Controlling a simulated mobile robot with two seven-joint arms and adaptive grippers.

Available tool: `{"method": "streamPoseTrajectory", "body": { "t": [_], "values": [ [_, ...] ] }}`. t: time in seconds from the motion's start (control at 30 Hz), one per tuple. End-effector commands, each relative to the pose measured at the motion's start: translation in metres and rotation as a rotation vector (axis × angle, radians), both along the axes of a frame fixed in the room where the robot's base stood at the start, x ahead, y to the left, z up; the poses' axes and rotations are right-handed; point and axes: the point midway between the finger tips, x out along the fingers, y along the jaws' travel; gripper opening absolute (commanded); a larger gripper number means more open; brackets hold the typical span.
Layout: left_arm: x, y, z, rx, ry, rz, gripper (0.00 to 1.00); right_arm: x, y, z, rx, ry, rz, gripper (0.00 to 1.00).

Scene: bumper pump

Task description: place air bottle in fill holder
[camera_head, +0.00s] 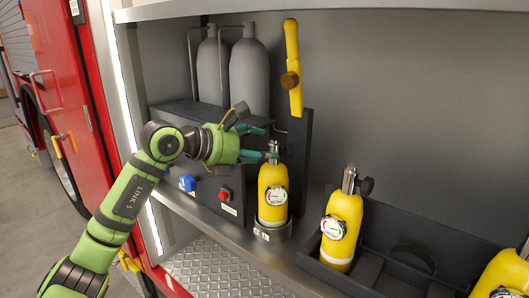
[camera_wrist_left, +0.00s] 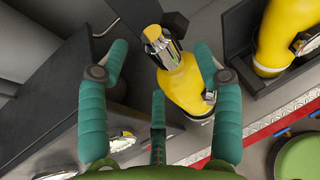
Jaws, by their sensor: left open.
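A yellow air bottle (camera_head: 272,185) with a round gauge and metal valve stands upright in the round metal fill holder (camera_head: 273,234). My left gripper (camera_head: 262,144) is open beside the top of this bottle, with its teal fingers near the valve. The bottle's base and the holder are mostly hidden there. My right gripper is not in view.
A second yellow bottle (camera_head: 342,222) stands tilted in a black rack (camera_head: 385,270), and a third (camera_head: 503,277) is at the right edge. A yellow handle (camera_head: 292,65) rises behind the holder. Grey cylinders (camera_head: 249,75) stand at the back. A red button (camera_head: 224,195) is left of the holder.

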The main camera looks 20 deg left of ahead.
Motion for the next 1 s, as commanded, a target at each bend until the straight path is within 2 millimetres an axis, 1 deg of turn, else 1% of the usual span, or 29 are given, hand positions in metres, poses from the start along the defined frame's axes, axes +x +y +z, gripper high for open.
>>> {"method": "streamPoseTrajectory", "body": {
  "t": [0.03, 0.2, 0.3, 0.43, 0.6, 1.0],
  "values": [
    [-0.009, 0.007, 0.0, 0.005, -0.005, 0.004, 0.66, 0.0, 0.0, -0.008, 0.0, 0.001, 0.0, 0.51],
    [-0.037, 0.028, 0.013, 0.004, -0.003, 0.005, 0.66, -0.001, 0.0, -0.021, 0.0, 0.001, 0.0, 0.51],
    [-0.053, 0.038, 0.02, 0.004, -0.002, 0.004, 0.66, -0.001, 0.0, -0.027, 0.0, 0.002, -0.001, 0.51],
    [-0.067, 0.047, 0.027, 0.003, -0.001, 0.003, 0.66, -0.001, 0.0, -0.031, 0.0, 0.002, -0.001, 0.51],
    [-0.075, 0.052, 0.033, 0.001, -0.001, 0.001, 0.66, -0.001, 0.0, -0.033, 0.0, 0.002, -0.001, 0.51],
    [-0.076, 0.052, 0.033, 0.001, -0.001, 0.0, 0.66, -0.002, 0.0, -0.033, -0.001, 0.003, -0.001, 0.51]
  ]
}}
